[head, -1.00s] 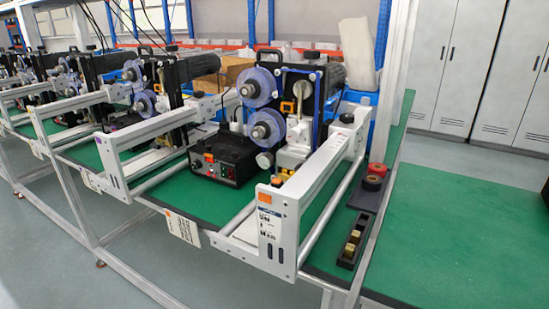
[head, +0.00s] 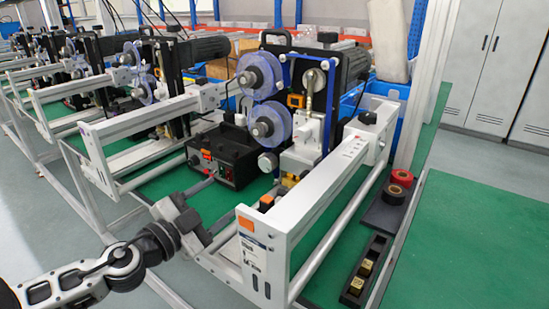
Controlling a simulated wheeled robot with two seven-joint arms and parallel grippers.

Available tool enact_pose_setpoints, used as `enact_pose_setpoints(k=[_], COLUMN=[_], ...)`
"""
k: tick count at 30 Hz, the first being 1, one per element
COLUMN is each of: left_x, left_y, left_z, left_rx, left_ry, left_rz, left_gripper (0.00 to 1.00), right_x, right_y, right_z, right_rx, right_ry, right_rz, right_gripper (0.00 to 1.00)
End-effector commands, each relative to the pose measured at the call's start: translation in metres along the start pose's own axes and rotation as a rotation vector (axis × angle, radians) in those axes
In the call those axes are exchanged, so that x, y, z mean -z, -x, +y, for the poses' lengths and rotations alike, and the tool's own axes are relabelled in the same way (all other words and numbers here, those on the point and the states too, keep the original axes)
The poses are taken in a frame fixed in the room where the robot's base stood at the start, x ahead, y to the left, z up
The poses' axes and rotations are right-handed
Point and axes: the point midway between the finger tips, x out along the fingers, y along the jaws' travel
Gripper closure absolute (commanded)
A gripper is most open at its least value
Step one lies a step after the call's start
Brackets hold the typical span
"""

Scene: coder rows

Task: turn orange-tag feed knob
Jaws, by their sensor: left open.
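The nearest coder machine has a white frame (head: 325,190) with an orange tag (head: 246,223) on its front end plate. A round grey knob (head: 267,162) sits low on the machine, beside the black control box (head: 225,155), which carries an orange label and small front controls. I cannot tell for sure which knob is the feed knob. My left gripper (head: 225,206) is open and empty, in front of the control box and left of the tagged end plate. Its fingers point toward the machine, apart from the grey knob. My right gripper is not in view.
Two blue-violet film reels (head: 267,125) stand above the knob. A black tray (head: 365,270) with brass-coloured blocks and a red roll (head: 402,178) lie at the right. More coder machines stand in a row at the left. Green table surface (head: 460,250) is clear at the right.

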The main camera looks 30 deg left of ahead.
Motion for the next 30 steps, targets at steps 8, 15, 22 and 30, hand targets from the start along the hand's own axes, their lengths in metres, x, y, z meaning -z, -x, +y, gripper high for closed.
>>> enact_pose_setpoints(k=[8,15,22,30], left_x=[0.002,0.002,0.002,0.002], left_y=[-0.025,-0.059,-0.090,-0.129], left_z=[-0.003,-0.003,-0.004,-0.004], left_rx=[0.001,0.004,0.006,0.005], left_ry=[-0.005,-0.004,-0.001,-0.001], left_rz=[0.005,0.003,0.001,0.000], left_gripper=[0.40,0.40,0.40,0.40], right_x=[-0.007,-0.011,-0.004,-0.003], right_y=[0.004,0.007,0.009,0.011], right_z=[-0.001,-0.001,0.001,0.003], right_rx=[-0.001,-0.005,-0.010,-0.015], right_ry=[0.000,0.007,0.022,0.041], right_rz=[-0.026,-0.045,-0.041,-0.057], right_gripper=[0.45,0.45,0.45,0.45])
